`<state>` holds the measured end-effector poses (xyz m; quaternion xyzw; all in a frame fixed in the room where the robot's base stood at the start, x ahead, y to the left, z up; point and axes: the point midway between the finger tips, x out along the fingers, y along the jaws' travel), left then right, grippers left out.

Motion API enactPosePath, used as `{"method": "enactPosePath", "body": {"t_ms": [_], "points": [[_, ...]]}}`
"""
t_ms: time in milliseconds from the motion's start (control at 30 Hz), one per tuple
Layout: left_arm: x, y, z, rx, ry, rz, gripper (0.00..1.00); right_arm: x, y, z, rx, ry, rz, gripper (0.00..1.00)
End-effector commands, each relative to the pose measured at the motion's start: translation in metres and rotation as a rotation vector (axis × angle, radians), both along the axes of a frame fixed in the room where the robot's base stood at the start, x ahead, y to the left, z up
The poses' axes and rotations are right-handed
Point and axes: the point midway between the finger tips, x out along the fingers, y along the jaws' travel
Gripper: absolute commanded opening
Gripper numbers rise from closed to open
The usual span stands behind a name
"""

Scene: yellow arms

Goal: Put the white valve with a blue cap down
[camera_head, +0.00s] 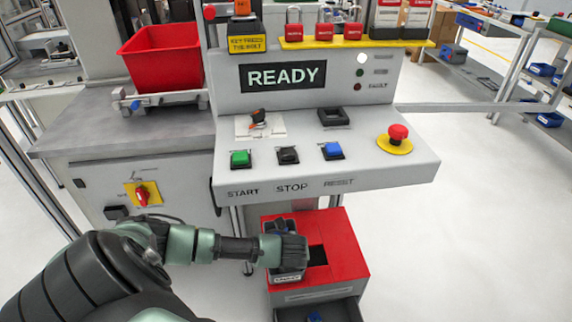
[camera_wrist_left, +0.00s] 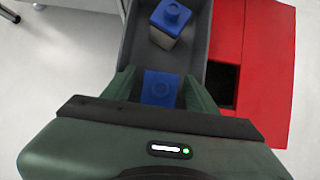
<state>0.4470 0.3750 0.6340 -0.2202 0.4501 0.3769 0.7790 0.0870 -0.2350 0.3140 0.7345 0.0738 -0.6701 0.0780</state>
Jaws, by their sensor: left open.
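My left gripper (camera_head: 287,260) is over the left side of the red box in the head view; its fingers are hidden there. In the left wrist view its two green fingers (camera_wrist_left: 160,85) are apart, one on each side of a blue cap (camera_wrist_left: 160,92). The body under this cap is hidden, and I cannot tell whether the fingers touch it. A second, white valve with a blue cap (camera_wrist_left: 170,22) stands in the grey drawer ahead of the fingers. A blue piece (camera_head: 314,318) shows in the drawer at the bottom of the head view. My right gripper is not in view.
The red box (camera_head: 345,255) has a dark opening in its top and a grey drawer (camera_head: 345,308) pulled out. The control panel (camera_head: 400,165) overhangs behind it, with buttons and a red emergency stop (camera_head: 398,134). A red bin (camera_head: 163,58) stands at left.

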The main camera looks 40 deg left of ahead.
Motion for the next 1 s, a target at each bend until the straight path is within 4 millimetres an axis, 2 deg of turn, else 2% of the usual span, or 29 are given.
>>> {"method": "enactPosePath", "body": {"t_ms": [33, 200, 400, 600, 1000], "points": [[-0.003, -0.005, 0.013, -0.001, -0.001, -0.003, 0.58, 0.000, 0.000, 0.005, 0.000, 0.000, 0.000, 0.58], [-0.015, -0.020, 0.045, -0.001, -0.002, -0.002, 0.58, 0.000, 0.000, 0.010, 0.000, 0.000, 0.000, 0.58], [-0.025, -0.032, 0.073, -0.002, -0.001, 0.000, 0.58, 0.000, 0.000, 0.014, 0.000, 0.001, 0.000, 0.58], [-0.030, -0.037, 0.084, 0.000, 0.000, 0.001, 0.58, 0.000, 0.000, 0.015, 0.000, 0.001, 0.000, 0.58], [-0.030, -0.037, 0.084, 0.000, 0.000, 0.001, 0.58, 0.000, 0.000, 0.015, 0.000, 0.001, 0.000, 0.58]]}}
